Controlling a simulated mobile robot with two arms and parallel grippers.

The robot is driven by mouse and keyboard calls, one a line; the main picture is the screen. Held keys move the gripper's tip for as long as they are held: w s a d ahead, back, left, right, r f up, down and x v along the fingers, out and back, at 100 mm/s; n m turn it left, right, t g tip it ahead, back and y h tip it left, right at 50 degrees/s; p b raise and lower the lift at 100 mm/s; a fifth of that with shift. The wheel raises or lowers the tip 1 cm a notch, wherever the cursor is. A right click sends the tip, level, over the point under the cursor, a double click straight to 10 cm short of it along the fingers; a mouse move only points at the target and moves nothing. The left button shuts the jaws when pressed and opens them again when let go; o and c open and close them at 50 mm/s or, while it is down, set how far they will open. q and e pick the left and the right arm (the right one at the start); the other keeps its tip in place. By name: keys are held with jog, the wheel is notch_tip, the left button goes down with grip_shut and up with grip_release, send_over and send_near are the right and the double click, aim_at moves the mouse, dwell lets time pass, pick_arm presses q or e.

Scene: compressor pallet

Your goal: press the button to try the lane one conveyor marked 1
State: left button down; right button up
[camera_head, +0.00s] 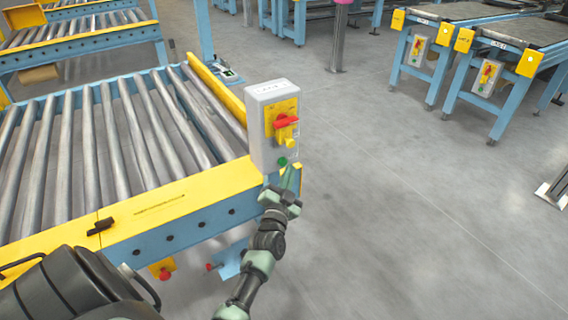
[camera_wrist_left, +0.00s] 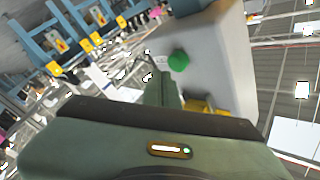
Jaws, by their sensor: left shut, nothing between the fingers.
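A grey control box (camera_head: 270,104) stands at the corner of the roller conveyor (camera_head: 112,138). It carries a red and yellow rotary switch (camera_head: 284,124) and, low on its face, a green button (camera_head: 282,162). The label on its top is too small to read. My left gripper (camera_head: 291,178) is shut and empty, its fingertips just below and in front of the green button. In the left wrist view the green button (camera_wrist_left: 179,61) shows just beyond the shut fingers (camera_wrist_left: 163,84). I cannot tell whether they touch it. My right gripper is not in view.
Two more conveyors with similar switch boxes (camera_head: 487,77) stand at the back right. Another roller conveyor (camera_head: 70,38) lies at the back left. A grey post (camera_head: 338,40) stands at the back.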

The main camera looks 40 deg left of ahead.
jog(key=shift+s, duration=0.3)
pick_arm(q)
jog(key=shift+a, duration=0.1)
jog(key=shift+w+a, duration=0.15)
jog(key=shift+a, duration=0.15)
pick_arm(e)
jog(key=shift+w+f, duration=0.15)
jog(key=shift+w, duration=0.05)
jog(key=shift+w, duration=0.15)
pick_arm(q)
jog(key=shift+w+a, duration=0.1)
jog(key=shift+a, duration=0.05)
